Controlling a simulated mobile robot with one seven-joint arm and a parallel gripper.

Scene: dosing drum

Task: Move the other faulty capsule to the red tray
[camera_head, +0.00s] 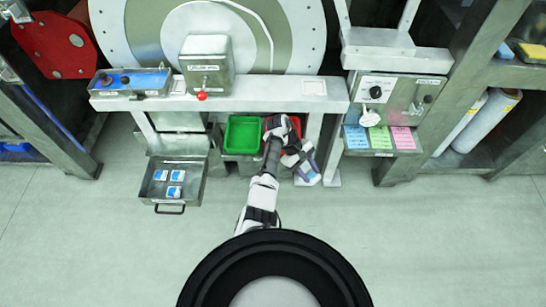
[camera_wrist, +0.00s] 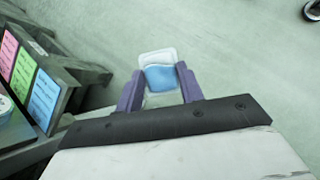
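My gripper (camera_wrist: 160,88) has its two purple fingers on either side of a white and blue capsule (camera_wrist: 159,72), touching its sides, and holds it over the pale floor. In the head view my gripper (camera_head: 310,177) is right of and in front of the red tray (camera_head: 296,122), at the front of the bench. My arm covers most of the red tray, so its contents are hidden. Three white and blue capsules (camera_head: 176,175) lie in the open metal drawer (camera_head: 160,203) at the left.
A green tray (camera_head: 243,135) stands left of the red tray and looks empty. A control stand with blue, green and pink cards (camera_head: 380,138) is at the right. A bench leg (camera_head: 331,160) stands close to my gripper. The floor in front is clear.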

